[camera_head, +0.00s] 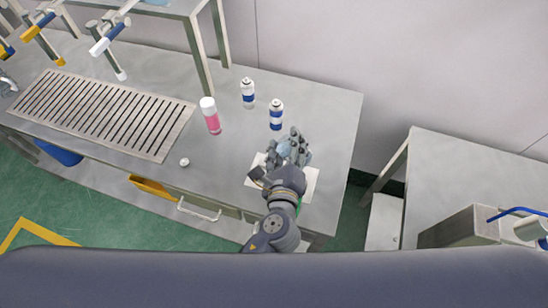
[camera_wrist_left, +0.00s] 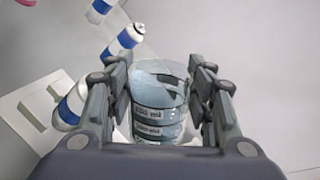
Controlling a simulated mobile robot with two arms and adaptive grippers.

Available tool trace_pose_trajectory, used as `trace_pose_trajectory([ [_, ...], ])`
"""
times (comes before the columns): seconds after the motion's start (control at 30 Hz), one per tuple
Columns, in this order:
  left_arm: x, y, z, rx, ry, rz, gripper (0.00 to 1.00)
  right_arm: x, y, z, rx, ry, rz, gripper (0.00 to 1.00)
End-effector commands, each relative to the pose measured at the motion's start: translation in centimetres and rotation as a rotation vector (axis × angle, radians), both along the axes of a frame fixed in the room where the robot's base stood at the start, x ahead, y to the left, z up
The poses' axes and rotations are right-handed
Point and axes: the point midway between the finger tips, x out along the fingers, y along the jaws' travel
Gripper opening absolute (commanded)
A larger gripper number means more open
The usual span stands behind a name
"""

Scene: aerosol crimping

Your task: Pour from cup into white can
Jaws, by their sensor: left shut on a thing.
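My left gripper (camera_head: 287,150) is shut on a clear cup (camera_wrist_left: 160,105) and holds it over the right part of the steel table. In the left wrist view the cup shows volume markings and sits between the two fingers. A white can with a blue band (camera_wrist_left: 73,105) is left of the cup in that view, partly hidden by a finger, beside a white slotted holder (camera_wrist_left: 32,112). Two other white cans with blue bands stand beyond my gripper, the nearer one (camera_head: 276,115) and the farther one (camera_head: 248,93). My right gripper is not in view.
A pink can with a white cap (camera_head: 210,115) stands left of the white cans. A small white round part (camera_head: 184,162) lies near the table's front edge. A slatted grate (camera_head: 100,113) fills the left side. A second table (camera_head: 470,165) stands right, across a gap.

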Motion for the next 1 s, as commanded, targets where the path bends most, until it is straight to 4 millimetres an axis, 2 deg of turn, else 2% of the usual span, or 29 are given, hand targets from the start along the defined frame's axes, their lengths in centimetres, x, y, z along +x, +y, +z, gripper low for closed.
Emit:
trace_pose_trajectory([
  [0.13,0.03,0.05,0.04,-0.059,0.018,0.000,0.22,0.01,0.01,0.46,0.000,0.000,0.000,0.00],
  [0.47,0.04,0.07,-0.02,-0.065,0.020,0.000,0.22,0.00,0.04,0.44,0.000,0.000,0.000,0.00],
  [0.7,0.12,0.34,-0.20,-0.190,0.061,0.000,0.22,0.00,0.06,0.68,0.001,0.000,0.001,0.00],
  [1.0,0.13,0.30,-0.20,-0.193,0.062,0.000,0.22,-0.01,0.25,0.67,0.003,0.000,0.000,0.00],
])
